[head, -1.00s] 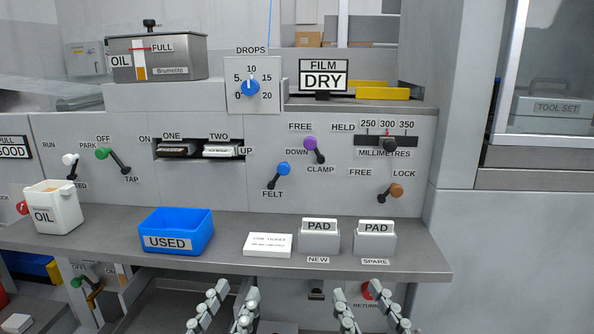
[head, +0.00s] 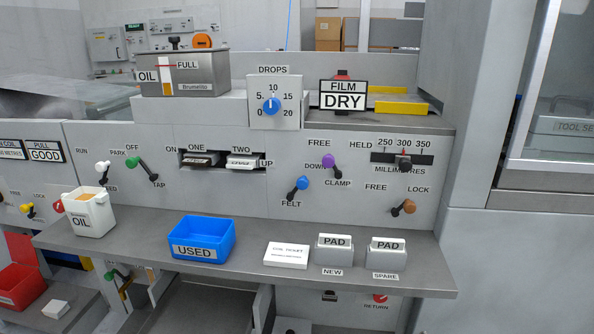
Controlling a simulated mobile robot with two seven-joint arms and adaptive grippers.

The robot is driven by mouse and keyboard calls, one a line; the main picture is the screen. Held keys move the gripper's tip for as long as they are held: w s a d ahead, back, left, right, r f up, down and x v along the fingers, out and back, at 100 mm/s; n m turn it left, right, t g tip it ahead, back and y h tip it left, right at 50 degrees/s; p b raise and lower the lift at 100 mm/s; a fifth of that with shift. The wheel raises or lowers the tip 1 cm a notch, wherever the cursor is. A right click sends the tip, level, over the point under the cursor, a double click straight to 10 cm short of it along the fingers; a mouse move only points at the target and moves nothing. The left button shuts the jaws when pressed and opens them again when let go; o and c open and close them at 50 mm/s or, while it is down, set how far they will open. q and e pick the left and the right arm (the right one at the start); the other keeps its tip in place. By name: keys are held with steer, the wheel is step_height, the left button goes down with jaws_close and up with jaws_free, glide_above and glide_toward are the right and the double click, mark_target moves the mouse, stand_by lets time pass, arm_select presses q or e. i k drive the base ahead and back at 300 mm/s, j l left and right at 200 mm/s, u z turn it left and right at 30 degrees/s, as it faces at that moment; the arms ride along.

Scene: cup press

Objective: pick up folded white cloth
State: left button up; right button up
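I cannot single out a folded white cloth for certain. Pale pieces show at the tops of two grey holders marked PAD on the shelf: the NEW holder (head: 333,257) and the SPARE holder (head: 386,260). A flat white job ticket block (head: 286,256) with printed lines lies left of them. A small white block (head: 56,309) lies on a lower surface at the left. Neither gripper is in the head view, so their state is hidden.
A blue USED bin (head: 201,241) and a white OIL container (head: 89,213) stand on the grey shelf (head: 140,240). A red bin (head: 20,285) is lower left. Levers, including a blue-knobbed FELT lever (head: 302,184), stick out of the panel above the shelf.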

mark_target(56, 309)
steer(key=u, duration=1.05)
